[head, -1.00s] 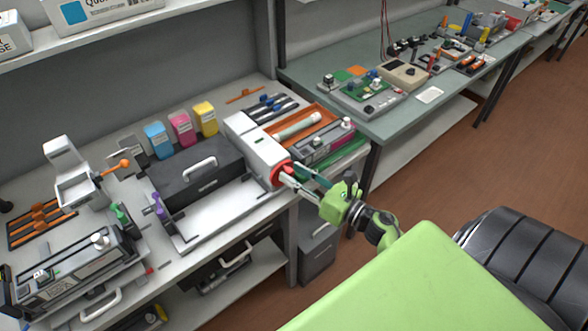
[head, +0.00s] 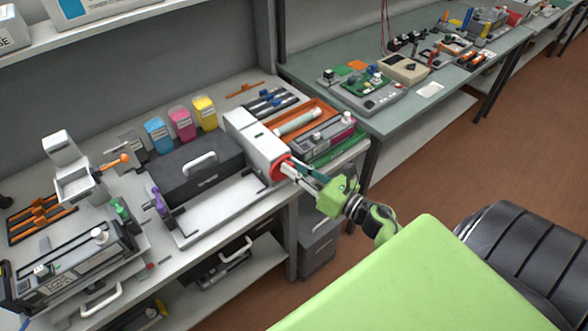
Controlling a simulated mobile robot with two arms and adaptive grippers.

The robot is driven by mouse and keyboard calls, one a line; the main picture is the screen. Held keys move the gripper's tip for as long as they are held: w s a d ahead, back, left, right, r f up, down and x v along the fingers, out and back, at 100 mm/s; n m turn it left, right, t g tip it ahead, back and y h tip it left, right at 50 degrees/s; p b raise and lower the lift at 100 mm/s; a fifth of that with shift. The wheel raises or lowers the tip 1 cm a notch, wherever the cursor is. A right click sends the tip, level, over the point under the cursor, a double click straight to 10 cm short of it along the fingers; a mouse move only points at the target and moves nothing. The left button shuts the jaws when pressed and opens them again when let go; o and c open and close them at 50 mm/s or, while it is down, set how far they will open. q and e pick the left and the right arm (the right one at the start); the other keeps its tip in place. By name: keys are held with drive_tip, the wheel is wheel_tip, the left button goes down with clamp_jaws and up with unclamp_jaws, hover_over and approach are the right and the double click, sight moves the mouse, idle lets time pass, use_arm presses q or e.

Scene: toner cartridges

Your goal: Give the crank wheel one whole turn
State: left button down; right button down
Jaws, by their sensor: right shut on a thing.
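The crank wheel (head: 281,170) is a red disc on the front end of a white boxy machine (head: 262,152) at the bench's front edge. My right gripper (head: 292,168) comes in from the lower right, with its fingers at the wheel. It is shut on the crank wheel's handle; the fingers cover most of the grip, so the handle itself is hard to make out. My left gripper is not in the head view.
A dark box with a white handle (head: 197,172) stands left of the machine. An orange tray (head: 322,112) and a grey cartridge with a magenta end (head: 328,139) lie to its right. Cyan, magenta and yellow bottles (head: 181,124) stand behind. Floor is open at right.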

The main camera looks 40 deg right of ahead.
drive_tip(key=m+b, duration=0.1)
drive_tip(key=m, duration=0.1)
drive_tip(key=d+m+b, duration=0.1)
drive_tip(key=m, duration=0.1)
drive_tip(key=f+m+t+b, duration=0.1)
drive_tip(key=shift+d+m+b, duration=0.3)
drive_tip(key=shift+m+b, duration=0.05)
drive_tip(key=shift+m, duration=0.05)
drive_tip(key=shift+d+f+m+t+h, duration=0.2)
drive_tip(key=shift+f+m+h, duration=0.7)
drive_tip(key=shift+m, duration=2.95)
drive_tip(key=shift+a+f+m+t+h, duration=0.2)
drive_tip(key=shift+f+m+h, duration=0.75)
drive_tip(key=shift+m, duration=2.85)
drive_tip(key=shift+d+f+m+t+h, duration=0.3)
drive_tip(key=shift+f+m+h, duration=0.6)
drive_tip(key=shift+m, duration=2.95)
drive_tip(key=shift+a+r+h, duration=0.1)
drive_tip(key=shift+r+h, duration=0.15)
drive_tip(key=c, duration=1.9)
unclamp_jaws()
